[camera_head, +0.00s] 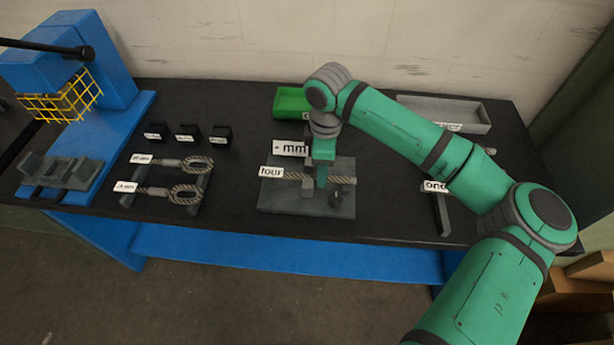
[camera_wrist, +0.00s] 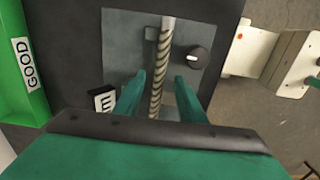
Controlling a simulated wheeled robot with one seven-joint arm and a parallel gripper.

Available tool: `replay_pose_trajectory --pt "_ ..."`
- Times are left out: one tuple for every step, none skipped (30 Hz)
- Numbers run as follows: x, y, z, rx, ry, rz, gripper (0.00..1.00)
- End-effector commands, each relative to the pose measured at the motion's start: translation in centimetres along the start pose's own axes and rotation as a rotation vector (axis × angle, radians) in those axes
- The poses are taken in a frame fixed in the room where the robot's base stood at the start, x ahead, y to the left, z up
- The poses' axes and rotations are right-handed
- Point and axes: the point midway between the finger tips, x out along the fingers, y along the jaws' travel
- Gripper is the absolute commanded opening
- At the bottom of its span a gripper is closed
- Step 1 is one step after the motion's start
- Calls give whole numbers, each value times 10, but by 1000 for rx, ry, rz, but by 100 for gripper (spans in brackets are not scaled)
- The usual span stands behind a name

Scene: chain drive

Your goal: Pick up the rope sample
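A twisted grey-brown rope sample (camera_head: 342,180) with a white "four" label (camera_head: 271,172) at its left end lies across a grey plate fixture (camera_head: 290,203) on the dark bench. My gripper (camera_head: 321,180) points down over the middle of this rope. In the wrist view the rope sample (camera_wrist: 155,88) runs between the two green fingers of my gripper (camera_wrist: 160,80). The fingers stand apart on either side, with a gap on both sides of the rope. Part of the rope is hidden behind the gripper in the head view.
Two looped rope pieces (camera_head: 185,163) lie on a rack at the left. A blue machine (camera_head: 120,80) with a yellow cage stands further left. A green "GOOD" tray (camera_wrist: 20,85) and a grey tray (camera_head: 465,113) are at the back. A dark knob (camera_wrist: 196,58) sits on the fixture.

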Motion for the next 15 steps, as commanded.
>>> replay_pose_trajectory --pt "6 0 0 0 0 -2 37" --pt "8 0 0 0 0 -2 37" --pt "11 0 0 0 0 -1 37" --pt "12 0 0 0 0 -1 37" --pt "13 0 0 0 1 -1 37" --pt "14 0 0 -1 1 -1 37" --pt "14 0 0 -1 1 -1 37" --pt "14 0 0 -1 1 0 37" --pt "14 0 0 -1 1 0 37" --pt "14 0 0 -1 1 0 37" --pt "14 0 0 -1 1 0 37" --pt "14 0 0 -1 1 0 32" --pt "14 0 0 -1 1 -1 25" --pt "14 0 -1 -1 1 -1 18" --pt "14 0 0 -1 1 -1 8"
